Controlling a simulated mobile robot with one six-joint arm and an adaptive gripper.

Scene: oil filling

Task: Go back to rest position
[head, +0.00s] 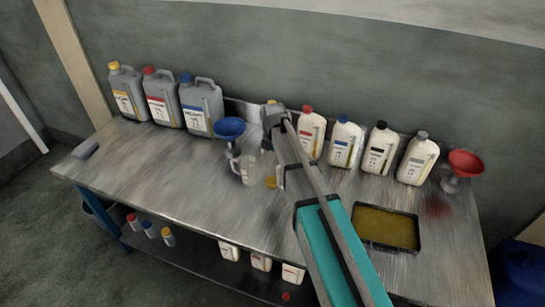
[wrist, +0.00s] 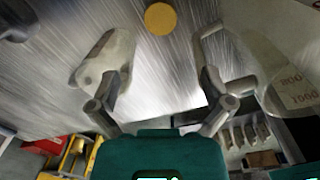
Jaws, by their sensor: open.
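My gripper (head: 273,115) is over the back middle of the table, at the end of my outstretched arm. In the wrist view its two dark fingers (wrist: 168,95) stand apart with nothing held between them. A clear measuring jug (head: 247,170) stands just left of my gripper on the table. It also shows at the right of the wrist view (wrist: 285,90), with marks on its side. A yellow round cap (wrist: 160,18) lies flat on the table. A pale bottle-like object (wrist: 105,55) is close by the left finger. My arm hides part of the back row.
Grey canisters (head: 160,98) stand at the back left, beside a blue funnel (head: 229,128). White bottles (head: 346,143) line the back right, then a red funnel (head: 466,162). A tray of yellow oil (head: 387,228) is at the right. The table's left front (head: 150,175) is clear.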

